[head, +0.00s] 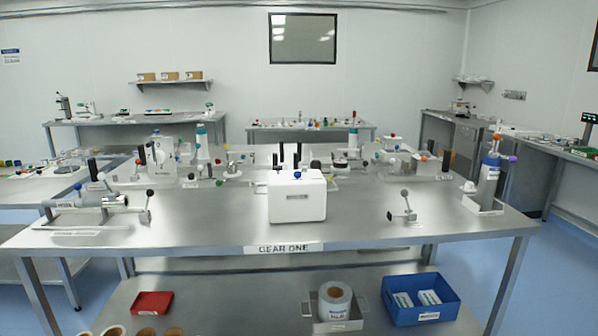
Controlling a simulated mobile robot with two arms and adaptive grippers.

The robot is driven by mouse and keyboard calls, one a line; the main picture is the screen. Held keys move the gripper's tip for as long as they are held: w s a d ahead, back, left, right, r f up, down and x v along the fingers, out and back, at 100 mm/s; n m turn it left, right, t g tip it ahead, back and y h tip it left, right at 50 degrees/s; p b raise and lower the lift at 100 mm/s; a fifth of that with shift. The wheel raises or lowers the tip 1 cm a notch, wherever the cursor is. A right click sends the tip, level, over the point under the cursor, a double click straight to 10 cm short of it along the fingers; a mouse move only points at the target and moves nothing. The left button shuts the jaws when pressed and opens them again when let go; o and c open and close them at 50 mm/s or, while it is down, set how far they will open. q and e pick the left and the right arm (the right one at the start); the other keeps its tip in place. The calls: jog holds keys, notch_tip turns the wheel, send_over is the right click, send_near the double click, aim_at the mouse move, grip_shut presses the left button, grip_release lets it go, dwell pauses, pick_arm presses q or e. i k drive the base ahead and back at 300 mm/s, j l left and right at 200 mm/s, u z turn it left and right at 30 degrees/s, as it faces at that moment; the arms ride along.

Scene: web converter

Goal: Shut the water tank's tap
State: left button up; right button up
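No thing here is readably marked as the water tank. A white box-shaped tank (297,202) stands at the front middle of the steel table, with a small blue knob (297,174) on its upper front and a label too small to read. I cannot tell whether this knob is a tap or how it is set. Neither of my grippers shows in the head view.
The steel table (350,225) is labelled "GEAR ONE". A horizontal metal cylinder (115,201) lies at its left, a small lever device (405,210) at right. Bare tabletop flanks the white tank. The lower shelf holds a red tray (151,304), roll (335,300) and blue bin (421,305).

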aim_at(297, 174)
jog(key=i+j, duration=0.15)
jog(key=i, duration=0.3)
jog(key=i+j, duration=0.15)
jog(key=i, duration=0.25)
jog(key=i+j, duration=0.15)
jog(key=i, duration=0.3)
jog(key=i+j, duration=0.15)
jog(key=i, duration=0.3)
jog(key=z, duration=0.05)
